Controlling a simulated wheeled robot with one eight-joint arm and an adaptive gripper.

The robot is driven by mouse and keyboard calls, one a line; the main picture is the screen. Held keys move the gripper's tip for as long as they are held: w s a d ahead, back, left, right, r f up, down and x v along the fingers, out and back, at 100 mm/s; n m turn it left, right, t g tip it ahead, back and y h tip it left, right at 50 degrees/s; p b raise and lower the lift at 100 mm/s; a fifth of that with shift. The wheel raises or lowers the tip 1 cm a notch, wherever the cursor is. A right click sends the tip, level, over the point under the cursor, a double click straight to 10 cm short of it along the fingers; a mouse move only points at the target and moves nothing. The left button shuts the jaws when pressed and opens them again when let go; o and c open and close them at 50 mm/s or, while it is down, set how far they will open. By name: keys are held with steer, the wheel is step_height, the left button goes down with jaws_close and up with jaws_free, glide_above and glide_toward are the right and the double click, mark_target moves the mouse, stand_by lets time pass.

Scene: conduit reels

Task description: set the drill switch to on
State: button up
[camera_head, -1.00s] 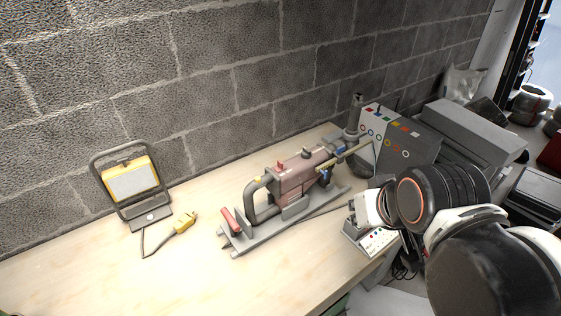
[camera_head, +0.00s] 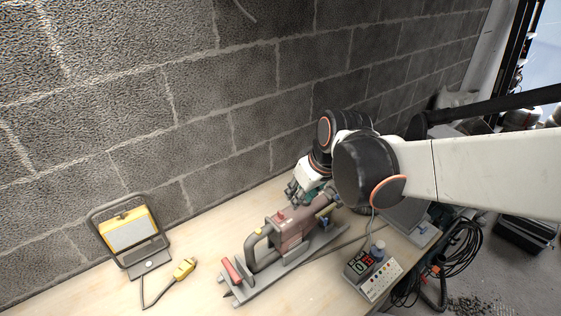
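The drill (camera_head: 289,232) is a reddish-brown machine with a grey loop handle, lying on a grey stand on the wooden bench. A small red part (camera_head: 281,216), perhaps the switch, sits on top of its body; its setting is too small to read. My gripper (camera_head: 296,192) is just behind and above the far end of the drill, pointing down to the left. It looks apart from the red part. My arm hides the drill's far end, and the fingers are too small and partly covered to tell their opening.
A control box (camera_head: 372,274) with a red-and-green display stands at the bench's right edge. A yellow work lamp (camera_head: 129,231) and yellow plug (camera_head: 184,268) are at left. A block wall (camera_head: 200,120) closes the back. Black cables (camera_head: 455,255) hang at right.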

mark_target(281, 212)
steer(key=shift+n+g, duration=0.3)
steer(key=b+x, duration=0.1)
steer(key=x, duration=0.4)
steer(key=w+b+x, duration=0.1)
steer(key=x, duration=0.4)
steer(key=a+b+x, duration=0.1)
steer(key=x, duration=0.4)
steer(key=shift+w+r, duration=0.25)
steer(key=shift+w, duration=0.15)
steer(key=shift+c, duration=0.6)
jaws_close()
